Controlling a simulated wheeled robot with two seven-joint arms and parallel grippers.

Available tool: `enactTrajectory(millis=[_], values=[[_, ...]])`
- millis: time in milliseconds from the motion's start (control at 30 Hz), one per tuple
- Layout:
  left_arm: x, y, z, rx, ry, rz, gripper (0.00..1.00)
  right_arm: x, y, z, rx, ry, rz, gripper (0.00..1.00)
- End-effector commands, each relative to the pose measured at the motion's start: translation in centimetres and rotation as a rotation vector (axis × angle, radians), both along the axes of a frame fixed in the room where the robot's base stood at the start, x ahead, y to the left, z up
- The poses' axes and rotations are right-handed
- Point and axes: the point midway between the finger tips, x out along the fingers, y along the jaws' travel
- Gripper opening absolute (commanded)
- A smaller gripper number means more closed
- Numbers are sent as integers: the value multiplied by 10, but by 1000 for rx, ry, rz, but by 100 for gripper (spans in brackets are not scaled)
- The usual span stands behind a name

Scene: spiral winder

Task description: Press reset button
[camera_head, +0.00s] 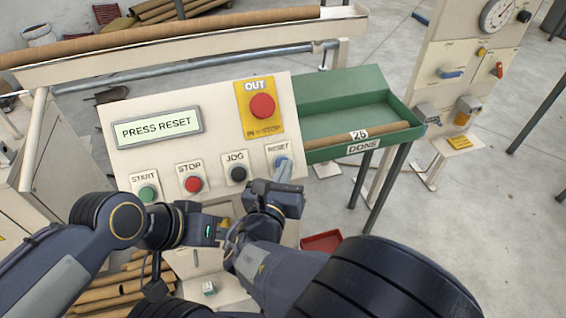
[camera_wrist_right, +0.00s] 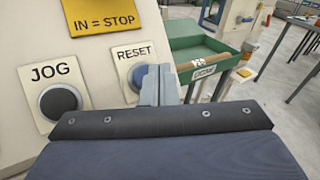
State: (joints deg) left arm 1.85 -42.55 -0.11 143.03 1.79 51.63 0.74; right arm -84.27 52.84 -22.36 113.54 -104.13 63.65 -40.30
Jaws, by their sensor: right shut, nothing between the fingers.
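The blue RESET button (camera_head: 280,160) is at the right end of the button row on the cream control panel (camera_head: 225,110). It also shows in the right wrist view (camera_wrist_right: 138,75), partly covered by my fingers. My right gripper (camera_head: 285,170) is shut and empty, its grey fingertips right at the button; it also shows in the right wrist view (camera_wrist_right: 158,84). I cannot tell whether they touch or press it. The panel's display (camera_head: 158,128) reads PRESS RESET. My left gripper (camera_head: 215,230) is low before the panel; its fingers are not clear.
The black JOG button (camera_head: 237,173), red STOP button (camera_head: 193,184) and green START button (camera_head: 147,193) lie left of RESET. A red stop button (camera_head: 262,106) on a yellow plate is above. A green tray (camera_head: 345,85) holding a brown tube stands to the right.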

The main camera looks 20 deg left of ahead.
Motion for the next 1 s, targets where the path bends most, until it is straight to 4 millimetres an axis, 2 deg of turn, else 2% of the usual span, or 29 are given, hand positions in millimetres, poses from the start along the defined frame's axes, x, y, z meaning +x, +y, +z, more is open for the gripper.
enactTrajectory(millis=[1000], values=[[0,0,-5,0,0,0,36,5,4,-6,0,0,0,0]])
